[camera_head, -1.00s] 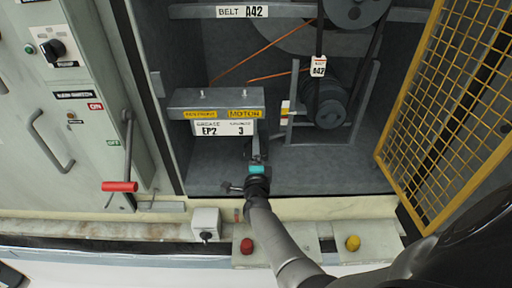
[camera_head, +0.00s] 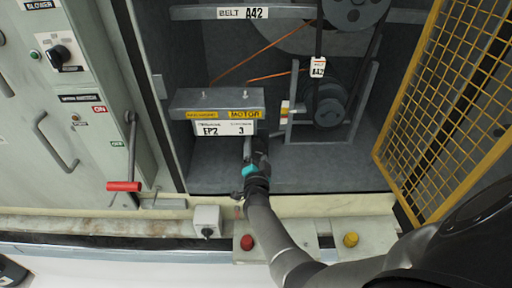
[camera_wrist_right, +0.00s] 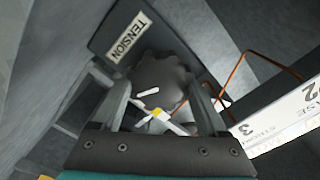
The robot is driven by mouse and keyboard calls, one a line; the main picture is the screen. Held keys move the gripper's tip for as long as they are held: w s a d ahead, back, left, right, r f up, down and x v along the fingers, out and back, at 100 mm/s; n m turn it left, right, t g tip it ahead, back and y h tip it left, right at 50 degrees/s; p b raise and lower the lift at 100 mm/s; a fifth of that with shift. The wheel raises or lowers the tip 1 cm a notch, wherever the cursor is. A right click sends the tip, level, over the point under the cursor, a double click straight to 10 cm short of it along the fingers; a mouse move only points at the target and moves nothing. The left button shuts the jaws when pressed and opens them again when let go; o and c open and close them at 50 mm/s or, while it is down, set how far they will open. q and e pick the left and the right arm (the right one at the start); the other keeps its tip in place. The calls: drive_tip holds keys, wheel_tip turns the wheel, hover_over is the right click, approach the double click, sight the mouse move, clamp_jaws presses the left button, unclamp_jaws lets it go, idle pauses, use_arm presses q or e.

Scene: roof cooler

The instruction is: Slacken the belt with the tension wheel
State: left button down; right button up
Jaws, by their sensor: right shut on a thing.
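The tension wheel (camera_wrist_right: 160,82) is a grey knob with a scalloped rim, beside a TENSION label (camera_wrist_right: 128,38) in the right wrist view. My right gripper (camera_wrist_right: 162,104) is shut on it, one finger on each side. In the head view my right gripper (camera_head: 256,160) is just below the motor box (camera_head: 216,99), and the wheel is hidden there. My left gripper is not in view.
A yellow mesh guard (camera_head: 440,110) stands open on the right. A grey cabinet with a red-handled lever (camera_head: 124,186) is on the left. A red button (camera_head: 247,242), a yellow button (camera_head: 351,240) and a small switch box (camera_head: 207,221) line the front ledge. Thin orange lines cross the bay.

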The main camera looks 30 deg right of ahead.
idle(0.4)
drive_tip(key=o, duration=1.3)
drive_tip(key=shift+c, duration=0.2)
